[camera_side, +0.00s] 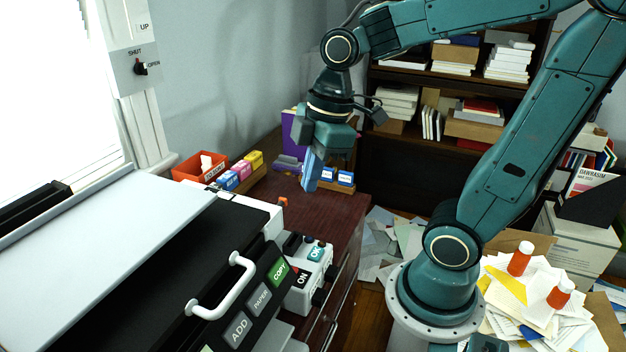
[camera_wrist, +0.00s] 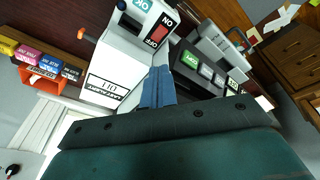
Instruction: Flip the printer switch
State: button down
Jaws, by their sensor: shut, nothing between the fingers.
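A white-grey box (camera_side: 309,277) with a blue OK button (camera_side: 316,252) and an ON label stands beside the copier at the desk's right edge. In the wrist view the box (camera_wrist: 118,62) shows a red switch (camera_wrist: 159,34) between ON and OFF labels. Which way the switch is set, I cannot tell. My gripper (camera_side: 311,178) has its blue fingers together and empty, pointing down above the desk, behind and above the box in the side view. In the wrist view the fingertips (camera_wrist: 158,85) overlap the box's edge near the OFF label, apart from the switch.
The copier's black panel with a green COPY button (camera_side: 279,270) and a white handle (camera_side: 222,287) lies in front. A red bin (camera_side: 190,169) and coloured cartridge boxes (camera_side: 240,172) stand at the desk's back left. Small blue-labelled boxes (camera_side: 337,177) sit behind my fingers.

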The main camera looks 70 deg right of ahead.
jog(key=w+f+n+g+y, duration=0.2)
jog(key=w+f+n, duration=0.2)
jog(key=n, duration=0.4)
jog(key=shift+w+d+f+g, duration=0.15)
jog(key=shift+d+f+g, duration=0.1)
jog(key=shift+d+g, duration=0.15)
send_over(294, 268)
notch_tip(294, 268, down, 12)
jog(key=shift+w+r, duration=0.1)
jog(key=shift+w, duration=0.05)
jog(key=shift+f, duration=0.8)
jog(key=shift+f, duration=0.1)
